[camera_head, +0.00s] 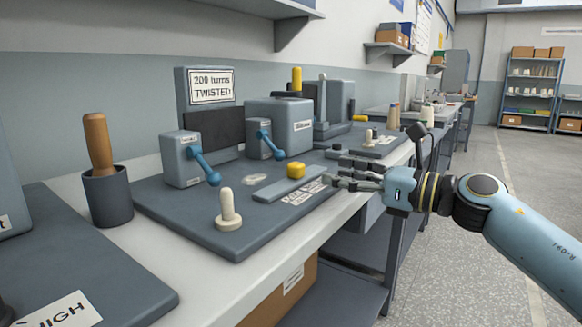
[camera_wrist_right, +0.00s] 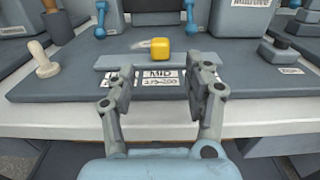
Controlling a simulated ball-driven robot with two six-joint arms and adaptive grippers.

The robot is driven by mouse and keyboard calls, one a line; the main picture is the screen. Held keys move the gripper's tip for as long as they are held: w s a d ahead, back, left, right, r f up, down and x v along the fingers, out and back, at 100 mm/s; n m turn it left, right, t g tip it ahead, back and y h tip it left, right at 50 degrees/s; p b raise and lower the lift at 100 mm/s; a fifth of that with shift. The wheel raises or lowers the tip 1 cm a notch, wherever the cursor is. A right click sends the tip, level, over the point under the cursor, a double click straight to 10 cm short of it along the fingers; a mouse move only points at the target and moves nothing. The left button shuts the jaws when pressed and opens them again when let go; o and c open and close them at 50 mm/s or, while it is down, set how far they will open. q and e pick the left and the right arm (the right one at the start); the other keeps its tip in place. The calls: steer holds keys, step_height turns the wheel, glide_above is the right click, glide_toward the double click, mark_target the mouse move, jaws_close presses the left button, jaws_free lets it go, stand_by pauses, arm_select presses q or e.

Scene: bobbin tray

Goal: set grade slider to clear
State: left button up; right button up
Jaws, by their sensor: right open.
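The grade slider's yellow knob (camera_head: 296,170) sits on a grey flat track (camera_head: 268,192) on the dark panel board. In the right wrist view the knob (camera_wrist_right: 161,50) is just above a white label (camera_wrist_right: 160,79) reading MID, with smaller digits below. My right gripper (camera_head: 332,169) is open, at the board's front edge, to the right of the knob. In the right wrist view its two fingers (camera_wrist_right: 164,84) stand apart on either side of the label, short of the knob, with nothing between them. My left gripper is not in view.
Two blue levers (camera_head: 206,166) (camera_head: 272,146) stand behind the track. A pale peg (camera_head: 229,209) on a round base is at the board's front left. A wooden-handled tool stands in a dark cup (camera_head: 107,196). A sign (camera_head: 211,86) reads 200 turns TWISTED. The aisle at right is clear.

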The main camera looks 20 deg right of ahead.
mark_target(302, 167)
steer(key=x, duration=0.3)
steer(key=shift+w+a+r, duration=0.15)
steer(key=shift+w+a, duration=0.1)
steer(key=shift+a, duration=0.05)
steer(key=x, duration=0.4)
steer(key=shift+w, duration=0.15)
steer(key=shift+w+a, duration=0.35)
steer(key=shift+w, duration=0.15)
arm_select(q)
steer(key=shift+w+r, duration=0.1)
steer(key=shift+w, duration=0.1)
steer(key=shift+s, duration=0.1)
arm_select(e)
steer(key=c, duration=0.4)
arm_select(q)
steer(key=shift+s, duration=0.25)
arm_select(e)
jaws_close()
